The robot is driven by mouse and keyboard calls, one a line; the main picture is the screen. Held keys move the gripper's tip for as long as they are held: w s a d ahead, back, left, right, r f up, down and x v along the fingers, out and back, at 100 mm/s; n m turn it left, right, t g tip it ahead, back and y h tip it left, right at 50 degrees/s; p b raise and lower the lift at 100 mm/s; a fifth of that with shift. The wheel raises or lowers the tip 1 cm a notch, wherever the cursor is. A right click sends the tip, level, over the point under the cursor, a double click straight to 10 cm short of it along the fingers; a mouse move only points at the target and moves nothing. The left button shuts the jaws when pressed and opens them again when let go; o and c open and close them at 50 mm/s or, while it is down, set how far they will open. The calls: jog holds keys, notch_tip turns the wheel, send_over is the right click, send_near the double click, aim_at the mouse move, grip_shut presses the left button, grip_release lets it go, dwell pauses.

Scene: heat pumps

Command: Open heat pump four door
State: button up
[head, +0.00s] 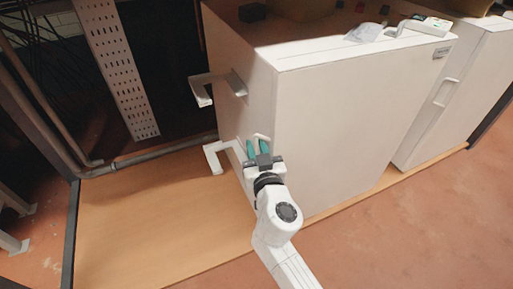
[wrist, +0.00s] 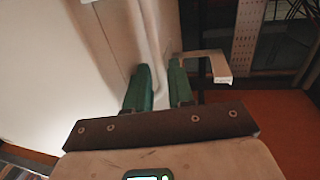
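The white heat pump cabinet (head: 330,120) stands in the middle of the head view, its narrow side facing left. I cannot read a number on it. A slim white handle (head: 262,136) shows at that side; in the wrist view the pale handle bar (wrist: 147,30) runs down toward the gap between my fingers. My gripper (head: 257,148) is at the handle, with its teal fingers a small gap apart. In the wrist view, my gripper (wrist: 160,84) has one finger on each side of the bar's lower end. Whether they press on it is unclear.
White brackets stick out left of the cabinet, an upper one (head: 203,92) and a lower one (head: 213,157). A second white cabinet (head: 460,95) stands at right. A perforated metal strip (head: 115,65) and a grey pipe (head: 150,155) are at left. The tan floor panel (head: 140,215) is clear.

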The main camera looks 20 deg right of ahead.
jog(key=shift+c, duration=0.2)
grip_shut()
dwell(1.1)
